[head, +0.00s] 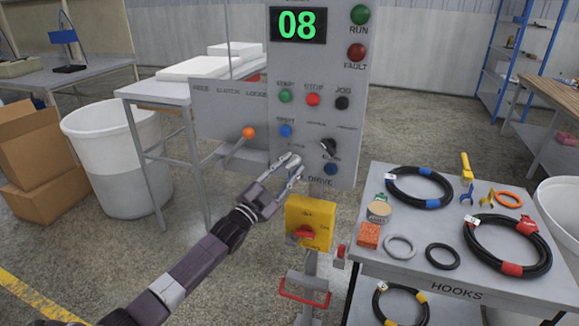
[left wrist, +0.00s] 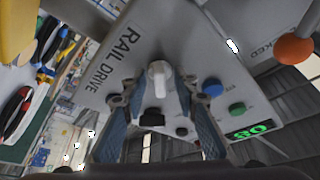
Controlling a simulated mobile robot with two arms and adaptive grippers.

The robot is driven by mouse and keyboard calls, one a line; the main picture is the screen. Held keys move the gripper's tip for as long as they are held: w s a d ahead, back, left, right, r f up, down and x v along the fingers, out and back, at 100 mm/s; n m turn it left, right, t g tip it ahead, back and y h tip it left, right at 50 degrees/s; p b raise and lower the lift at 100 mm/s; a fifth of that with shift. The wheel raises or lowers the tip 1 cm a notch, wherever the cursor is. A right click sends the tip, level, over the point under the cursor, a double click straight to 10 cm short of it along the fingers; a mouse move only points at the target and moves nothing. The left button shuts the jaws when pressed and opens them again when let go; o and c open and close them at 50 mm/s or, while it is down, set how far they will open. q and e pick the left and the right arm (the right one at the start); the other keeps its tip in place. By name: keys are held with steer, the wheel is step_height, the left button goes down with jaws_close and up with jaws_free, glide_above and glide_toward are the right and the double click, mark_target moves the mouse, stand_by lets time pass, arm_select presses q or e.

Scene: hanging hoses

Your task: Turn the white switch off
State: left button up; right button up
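The white switch (left wrist: 158,78) shows in the left wrist view as a short pale lever on the grey control panel (left wrist: 185,55), beside the label RAIL DRIVE. My left gripper (left wrist: 160,96) is open, with one finger on each side of the lever; I cannot tell whether either touches it. In the head view my left gripper (head: 296,165) reaches up to the lower part of the control panel (head: 312,110), its fingers apart. The white switch cannot be made out there, probably hidden by the gripper. My right gripper is not in view.
The panel carries a green 08 display (head: 298,25), several buttons and a black selector (head: 328,147). An orange-balled lever (head: 248,132) stands to the left. A yellow box with a red knob (head: 308,222) is below. A hose table (head: 455,285) stands to the right.

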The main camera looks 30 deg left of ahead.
arm_select(q)
steer(key=shift+c, duration=0.6)
jaws_close()
steer(key=shift+d+f+n+t+y+b, duration=0.1)
steer(key=shift+n+t+y+b, duration=0.15)
steer(key=shift+n+y, duration=0.8)
steer(key=shift+d+n+t+y+b, duration=0.15)
steer(key=shift+n+y+b, duration=0.15)
steer(key=shift+n, duration=1.45)
steer(key=n+y, duration=0.1)
steer(key=n, duration=0.2)
steer(key=n+y, duration=0.2)
steer(key=n, duration=0.1)
steer(key=shift+n+y, duration=0.25)
steer(key=shift+n, duration=0.45)
steer(key=shift+o, duration=0.6)
jaws_free()
steer(key=shift+w, duration=0.1)
